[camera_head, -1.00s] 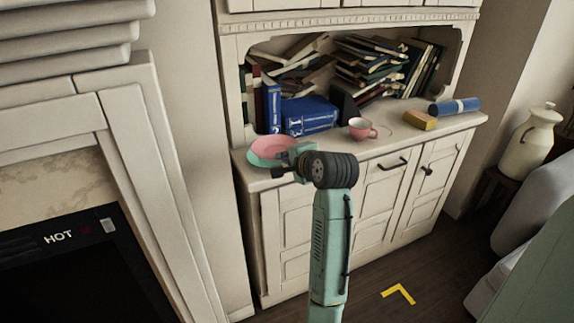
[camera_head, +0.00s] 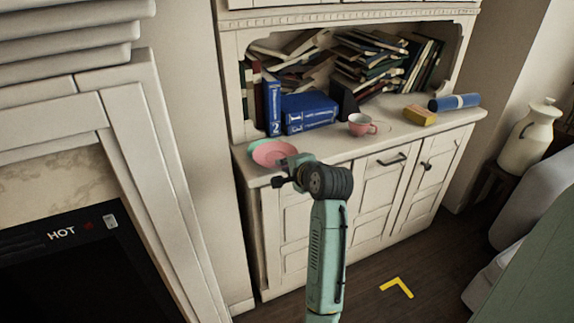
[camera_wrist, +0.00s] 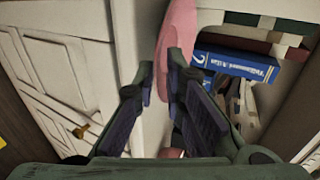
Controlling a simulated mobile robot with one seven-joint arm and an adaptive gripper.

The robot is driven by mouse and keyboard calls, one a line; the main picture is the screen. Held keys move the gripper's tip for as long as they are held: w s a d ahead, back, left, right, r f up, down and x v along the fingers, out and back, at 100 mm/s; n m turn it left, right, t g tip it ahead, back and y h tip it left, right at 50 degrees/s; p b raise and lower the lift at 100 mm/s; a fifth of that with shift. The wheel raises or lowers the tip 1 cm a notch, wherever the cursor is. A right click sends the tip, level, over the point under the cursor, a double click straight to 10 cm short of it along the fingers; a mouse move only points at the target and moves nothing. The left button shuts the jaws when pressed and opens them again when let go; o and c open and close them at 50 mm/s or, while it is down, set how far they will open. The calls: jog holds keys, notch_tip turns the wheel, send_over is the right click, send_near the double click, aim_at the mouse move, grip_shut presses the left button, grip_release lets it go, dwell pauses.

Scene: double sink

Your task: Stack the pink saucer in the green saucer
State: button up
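The pink saucer (camera_head: 274,154) is at the left end of the cabinet's counter in the head view. The green saucer (camera_head: 253,146) shows as a rim along its upper left side, mostly hidden by the pink one. Whether they touch is unclear. My gripper (camera_head: 287,175) is at the front right of the saucers. The green saucer cannot be made out there.
A pink cup (camera_head: 361,126) stands on the counter (camera_head: 340,147) to the right, with a yellow box (camera_head: 420,116) and a blue roll (camera_head: 455,103) beyond. Blue books (camera_head: 309,114) stand behind the saucers. Bare counter lies between saucers and cup.

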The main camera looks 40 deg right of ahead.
jog(key=shift+o, duration=1.3)
jog(key=b+v, duration=0.2)
jog(key=v, duration=1)
jog(key=shift+r+b, duration=0.3)
jog(key=shift+r, duration=0.05)
jog(key=shift+a, duration=0.1)
